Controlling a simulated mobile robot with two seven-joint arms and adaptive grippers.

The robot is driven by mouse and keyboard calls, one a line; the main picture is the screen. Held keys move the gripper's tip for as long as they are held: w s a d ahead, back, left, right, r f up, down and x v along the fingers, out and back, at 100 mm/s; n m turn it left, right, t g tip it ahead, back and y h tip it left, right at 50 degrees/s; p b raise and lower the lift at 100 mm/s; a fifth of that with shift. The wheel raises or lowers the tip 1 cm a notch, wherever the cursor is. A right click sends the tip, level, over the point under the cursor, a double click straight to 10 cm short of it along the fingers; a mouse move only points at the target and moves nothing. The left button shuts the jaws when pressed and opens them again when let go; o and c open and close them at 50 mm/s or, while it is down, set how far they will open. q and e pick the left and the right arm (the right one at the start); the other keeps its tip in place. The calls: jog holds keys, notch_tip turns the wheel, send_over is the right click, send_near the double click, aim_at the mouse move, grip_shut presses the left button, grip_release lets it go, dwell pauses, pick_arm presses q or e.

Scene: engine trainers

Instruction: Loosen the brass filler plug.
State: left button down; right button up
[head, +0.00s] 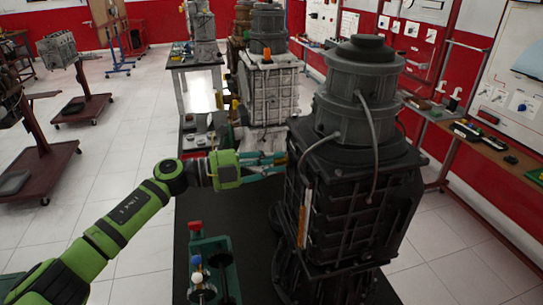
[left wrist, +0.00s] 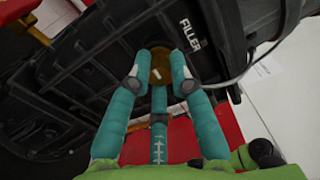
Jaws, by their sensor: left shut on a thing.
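The brass filler plug (left wrist: 161,66) sits on the side of the dark engine housing (left wrist: 85,80), beside a label reading FILLER (left wrist: 190,36). In the left wrist view the teal fingers of my left gripper (left wrist: 159,75) are closed around the plug from several sides. The plug is hidden there by the gripper and the housing. My right gripper is in neither view.
A green tray (head: 232,275) with knobbed tools stands on the dark bench (head: 185,240) at the front. A pale engine (head: 268,90) stands behind. A grey hose (head: 374,140) runs down the black engine. Open floor (head: 120,160) lies to the left.

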pick_arm(q)
jog(key=shift+w+a+r+n, duration=0.1)
jog(key=shift+w+r+n, duration=0.05)
jog(key=shift+r+n, duration=0.3)
jog(key=c, duration=1.1)
grip_release()
jog(key=shift+f, duration=0.3)
jog(key=shift+a+f, duration=0.1)
jog(key=v, duration=1.1)
jog(key=shift+a, duration=0.4)
